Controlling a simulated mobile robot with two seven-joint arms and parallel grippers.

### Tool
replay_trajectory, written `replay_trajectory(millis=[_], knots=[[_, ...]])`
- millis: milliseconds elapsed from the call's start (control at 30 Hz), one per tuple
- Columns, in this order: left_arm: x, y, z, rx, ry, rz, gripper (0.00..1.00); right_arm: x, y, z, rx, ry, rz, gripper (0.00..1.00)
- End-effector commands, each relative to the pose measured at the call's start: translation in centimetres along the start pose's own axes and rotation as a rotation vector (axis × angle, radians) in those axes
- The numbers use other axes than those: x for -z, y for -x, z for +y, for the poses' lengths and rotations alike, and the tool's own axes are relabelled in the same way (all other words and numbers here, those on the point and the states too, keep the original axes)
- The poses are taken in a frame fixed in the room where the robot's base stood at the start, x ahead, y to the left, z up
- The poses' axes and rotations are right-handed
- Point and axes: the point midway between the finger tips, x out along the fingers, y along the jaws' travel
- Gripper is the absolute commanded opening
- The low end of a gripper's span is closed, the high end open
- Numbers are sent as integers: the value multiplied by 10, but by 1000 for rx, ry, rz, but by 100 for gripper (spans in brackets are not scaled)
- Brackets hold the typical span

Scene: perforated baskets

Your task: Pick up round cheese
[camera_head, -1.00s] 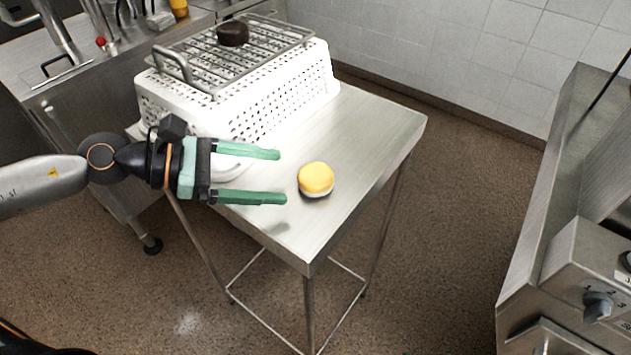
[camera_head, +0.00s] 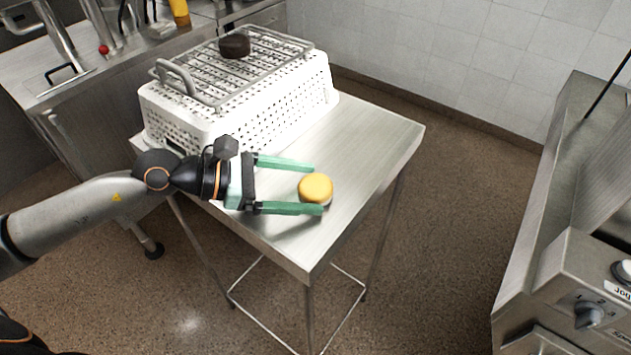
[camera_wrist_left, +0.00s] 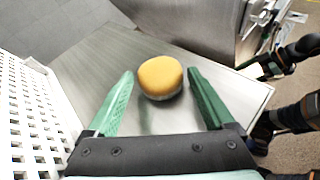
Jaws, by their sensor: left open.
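The round cheese (camera_head: 316,187), yellow on top with a pale lower edge, sits on the steel table (camera_head: 375,125) near its front edge. My left gripper (camera_head: 318,189) is open, its two green fingers pointing right. In the head view the fingertips reach the cheese, one at its upper left and one below it. In the left wrist view the cheese (camera_wrist_left: 160,77) shows between and slightly beyond the fingertips (camera_wrist_left: 160,72), with space on both sides. My right gripper is not visible in the head view.
A white perforated basket (camera_head: 265,118) stands upside down behind my left gripper, with a wire rack (camera_head: 215,75) and a dark round item (camera_head: 234,45) on top. A steel counter with knobs (camera_head: 545,240) is at the right. The table's right part is clear.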

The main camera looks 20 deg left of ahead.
Motion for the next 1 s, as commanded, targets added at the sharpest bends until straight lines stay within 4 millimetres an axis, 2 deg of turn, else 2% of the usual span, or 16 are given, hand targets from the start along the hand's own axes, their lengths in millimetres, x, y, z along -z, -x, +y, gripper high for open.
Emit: replay_trajectory(millis=[200,433,1000], knots=[[0,-13,0,1,-1,1,87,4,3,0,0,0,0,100],[1,-14,-1,1,-1,2,87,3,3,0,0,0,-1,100],[0,-14,0,1,-1,2,23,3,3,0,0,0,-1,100]])
